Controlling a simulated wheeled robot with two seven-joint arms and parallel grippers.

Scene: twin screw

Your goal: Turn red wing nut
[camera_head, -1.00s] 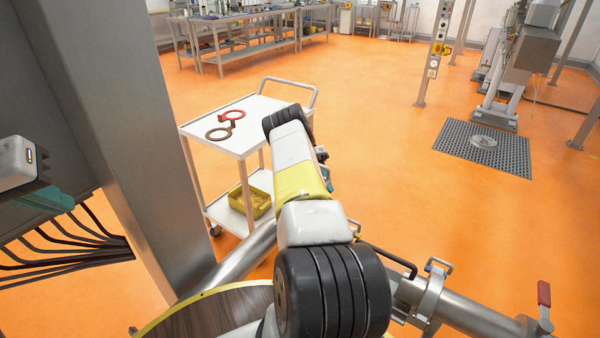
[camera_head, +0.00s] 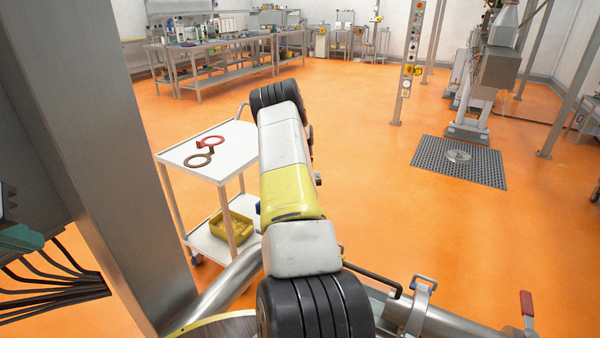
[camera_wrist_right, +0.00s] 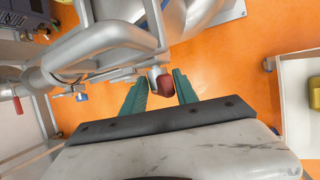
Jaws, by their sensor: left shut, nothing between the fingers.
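A dark red piece (camera_wrist_right: 165,84), which looks like the red wing nut, sits at the end of a metal fitting in the right wrist view. My right gripper (camera_wrist_right: 162,88) is open, with one teal finger on each side of the piece. I cannot tell whether either finger touches it. In the head view my right gripper is hidden. My left gripper (camera_head: 20,240) shows only as a teal part at the left edge; it is shut and empty.
A metal pipe (camera_head: 465,327) with a clamp (camera_head: 421,295) and a red handle (camera_head: 527,303) runs along the bottom right. A white cart (camera_head: 232,155) with two ring-shaped tools (camera_head: 199,160) stands behind my arm. A grey column (camera_head: 105,130) blocks the left.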

